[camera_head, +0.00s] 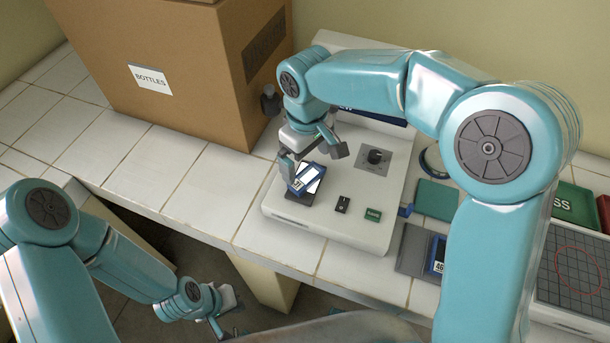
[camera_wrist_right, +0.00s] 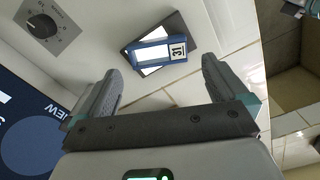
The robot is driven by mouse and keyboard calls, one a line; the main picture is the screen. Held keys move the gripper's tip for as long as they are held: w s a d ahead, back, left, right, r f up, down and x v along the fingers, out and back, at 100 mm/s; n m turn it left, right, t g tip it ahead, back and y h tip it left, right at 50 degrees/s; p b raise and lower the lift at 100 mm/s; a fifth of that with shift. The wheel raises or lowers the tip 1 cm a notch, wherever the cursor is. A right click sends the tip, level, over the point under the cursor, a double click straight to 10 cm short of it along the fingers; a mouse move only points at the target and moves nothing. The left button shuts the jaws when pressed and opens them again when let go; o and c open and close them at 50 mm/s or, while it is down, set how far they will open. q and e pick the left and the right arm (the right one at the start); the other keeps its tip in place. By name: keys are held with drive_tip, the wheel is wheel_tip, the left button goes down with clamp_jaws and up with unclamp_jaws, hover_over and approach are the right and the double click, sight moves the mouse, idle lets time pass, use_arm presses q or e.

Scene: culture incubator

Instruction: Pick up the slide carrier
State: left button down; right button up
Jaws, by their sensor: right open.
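A blue slide carrier with a white panel and a label reading 31 (camera_wrist_right: 158,50) lies on a dark plate (camera_wrist_right: 181,30) of the white instrument. In the head view the carrier (camera_head: 307,178) shows partly behind my right gripper (camera_head: 309,158). In the right wrist view my right gripper (camera_wrist_right: 160,75) is open and empty, with the carrier just beyond its fingertips and roughly between their lines. A second blue carrier labelled 46 (camera_head: 437,255) lies on the counter at right. My left gripper (camera_head: 224,308) is low at the counter's front; its jaw opening is unclear.
The white instrument (camera_head: 282,212) has a black knob (camera_head: 375,156) and small switches. A cardboard box marked BOTTLES (camera_head: 190,60) stands at back left. Green pads (camera_head: 436,199) and a gridded plate (camera_head: 575,270) lie at right. White tiles left of the instrument are clear.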

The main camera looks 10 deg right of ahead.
sight(307, 176)
drive_tip(key=shift+s+f, duration=0.15)
drive_tip(key=shift+f, duration=0.15)
drive_tip(key=shift+d+f, duration=0.15)
drive_tip(key=shift+f, duration=0.2)
drive_tip(key=f, duration=0.2)
drive_tip(key=f+p, duration=0.1)
drive_tip(key=f, duration=0.1)
drive_tip(key=shift+w, duration=0.4)
drive_tip(key=shift+f, duration=0.45)
drive_tip(key=shift+c, duration=0.3)
drive_tip(key=c, duration=0.5)
drive_tip(key=shift+c, duration=0.7)
